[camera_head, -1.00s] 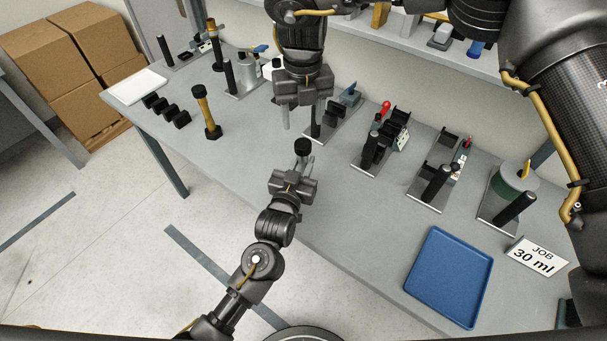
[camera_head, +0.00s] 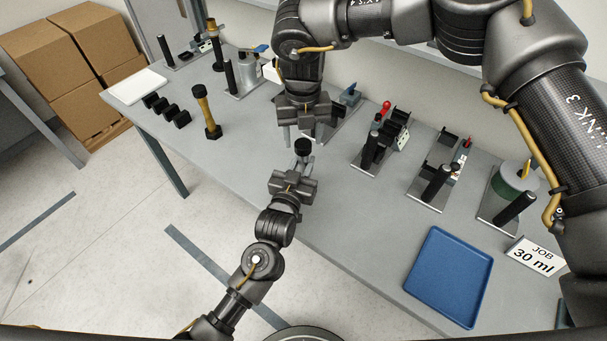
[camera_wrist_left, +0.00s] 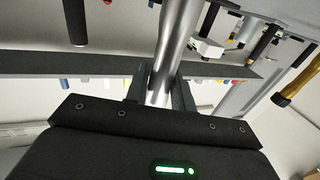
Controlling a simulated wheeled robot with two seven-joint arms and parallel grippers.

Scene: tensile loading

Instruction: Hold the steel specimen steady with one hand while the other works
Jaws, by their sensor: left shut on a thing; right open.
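The steel specimen shows as a shiny, upright cylinder (camera_wrist_left: 178,38) between the fingers in the left wrist view. In the head view, a round black end (camera_head: 303,146) sits above my left gripper, with a little grey metal below it. My left gripper (camera_head: 300,170) is shut on the specimen and holds it in front of the bench edge. My right gripper (camera_head: 303,133) points down with its fingers apart, just behind and above the black end. I see nothing between its fingers, and whether it touches the black end is unclear.
The grey bench (camera_head: 360,225) carries several stands with black posts behind and right of the grippers. A yellow-handled tool (camera_head: 206,110) stands at the left. The front bench middle is clear.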

